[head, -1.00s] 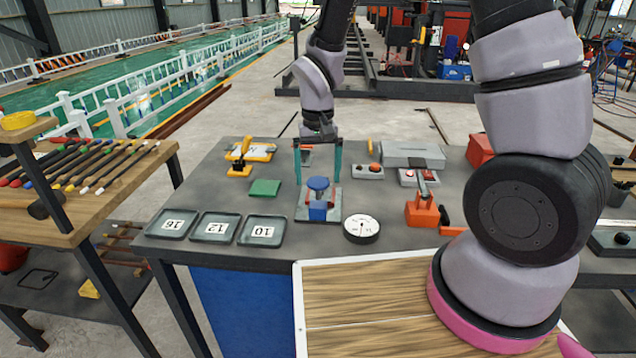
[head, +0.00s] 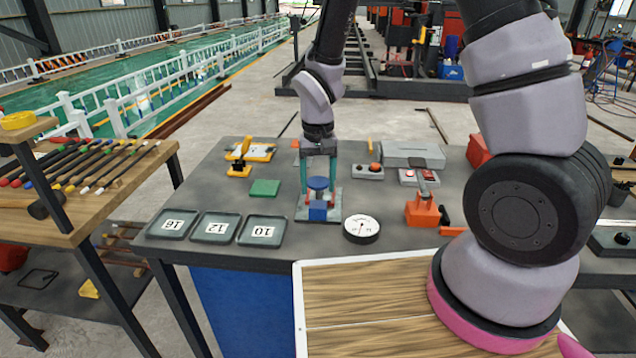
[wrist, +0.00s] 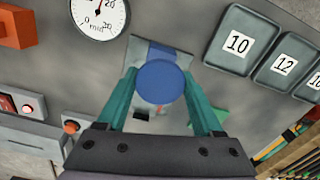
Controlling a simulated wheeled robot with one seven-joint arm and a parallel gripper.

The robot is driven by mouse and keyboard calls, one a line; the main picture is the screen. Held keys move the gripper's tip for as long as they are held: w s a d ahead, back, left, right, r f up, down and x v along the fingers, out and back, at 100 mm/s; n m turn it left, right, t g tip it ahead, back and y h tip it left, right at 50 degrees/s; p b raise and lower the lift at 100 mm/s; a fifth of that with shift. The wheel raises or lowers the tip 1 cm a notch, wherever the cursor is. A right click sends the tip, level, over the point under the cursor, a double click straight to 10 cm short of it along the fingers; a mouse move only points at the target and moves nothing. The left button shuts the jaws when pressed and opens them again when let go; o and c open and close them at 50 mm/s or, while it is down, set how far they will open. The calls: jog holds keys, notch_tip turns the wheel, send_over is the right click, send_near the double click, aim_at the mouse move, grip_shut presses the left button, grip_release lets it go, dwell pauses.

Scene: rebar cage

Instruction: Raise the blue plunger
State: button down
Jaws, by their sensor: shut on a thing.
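The blue plunger (head: 318,183) has a round, flat top and stands upright over a blue block (head: 318,212) on a pale base plate (head: 303,215). In the wrist view, the plunger's round top (wrist: 161,82) lies between the two teal fingers. My gripper (head: 318,186) points down from above and is shut on the plunger, with one finger at each side. The plunger's stem is mostly hidden under its top.
A round white dial (head: 361,228) stands close to the right of the base plate. Trays marked 10 (head: 262,243), 12 and 16 lie to the left. A green block (head: 265,188) and an orange device (head: 422,212) are nearby.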

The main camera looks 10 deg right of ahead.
jog(key=shift+w+r, duration=0.1)
jog(key=shift+r, duration=0.8)
jog(key=shift+c, duration=0.2)
grip_release()
jog(key=shift+r, duration=0.1)
notch_tip(320, 180, up, 11)
